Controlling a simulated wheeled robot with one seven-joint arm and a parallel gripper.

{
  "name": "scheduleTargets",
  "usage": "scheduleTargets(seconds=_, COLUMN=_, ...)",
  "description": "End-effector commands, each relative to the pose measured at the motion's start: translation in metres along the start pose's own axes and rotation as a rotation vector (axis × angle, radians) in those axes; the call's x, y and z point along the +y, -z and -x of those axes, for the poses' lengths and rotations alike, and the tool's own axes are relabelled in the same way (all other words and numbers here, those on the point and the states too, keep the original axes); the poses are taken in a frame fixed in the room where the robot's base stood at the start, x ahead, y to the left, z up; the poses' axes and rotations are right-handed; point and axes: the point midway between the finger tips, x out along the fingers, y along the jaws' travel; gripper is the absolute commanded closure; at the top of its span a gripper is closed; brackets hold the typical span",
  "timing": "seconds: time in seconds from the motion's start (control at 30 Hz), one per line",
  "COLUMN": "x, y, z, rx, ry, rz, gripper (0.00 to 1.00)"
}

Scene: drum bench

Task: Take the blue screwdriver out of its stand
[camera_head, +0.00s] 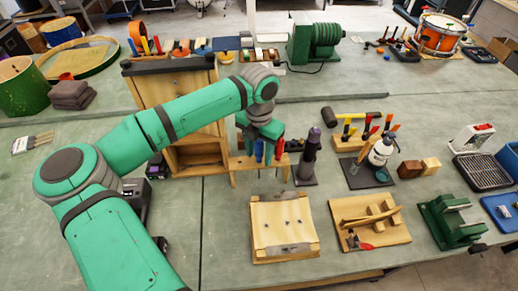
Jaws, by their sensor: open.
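The wooden screwdriver stand (240,163) is near the middle of the bench, with a flat top on legs. The blue screwdriver (258,151) stands upright in it, its handle above the top. Red handles stand close to its right. My gripper (260,139) is open above the stand, pointing down, close over the blue handle. The jaws and the arm hide part of the handles' upper ends. I cannot tell whether the jaws touch the blue handle.
A dark purple-grey cylinder (309,158) on a base stands just right of the stand. A wooden cabinet (172,92) rises behind and left. A wooden block (283,225) and a tool board (369,221) lie in front. Bench space at the front left of the stand is clear.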

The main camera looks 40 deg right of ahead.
Motion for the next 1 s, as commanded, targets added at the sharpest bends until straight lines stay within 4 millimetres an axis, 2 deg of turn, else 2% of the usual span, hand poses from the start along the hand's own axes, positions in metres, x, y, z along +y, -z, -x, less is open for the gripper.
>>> scheduleTargets(seconds=0.13, x=0.0, y=0.0, z=0.0, rx=-0.001, ry=0.0, rz=0.0, gripper=0.57)
scheduleTargets(seconds=0.17, x=0.0, y=0.0, z=0.001, rx=-0.001, ry=0.0, rz=0.0, gripper=0.62)
scheduleTargets(seconds=0.3, x=0.0, y=0.0, z=0.001, rx=-0.001, ry=0.0, rz=0.0, gripper=0.95)
scheduleTargets(seconds=0.33, x=0.0, y=0.0, z=0.001, rx=-0.001, ry=0.0, rz=0.0, gripper=1.0)
scheduleTargets(seconds=0.73, x=0.001, y=0.0, z=0.005, rx=-0.002, ry=-0.001, rz=0.0, gripper=1.0)
scheduleTargets(seconds=0.87, x=0.001, y=-0.001, z=0.015, rx=-0.003, ry=-0.002, rz=0.0, gripper=1.0)
scheduleTargets(seconds=1.0, x=0.001, y=-0.001, z=0.034, rx=-0.003, ry=-0.003, rz=0.0, gripper=1.0)
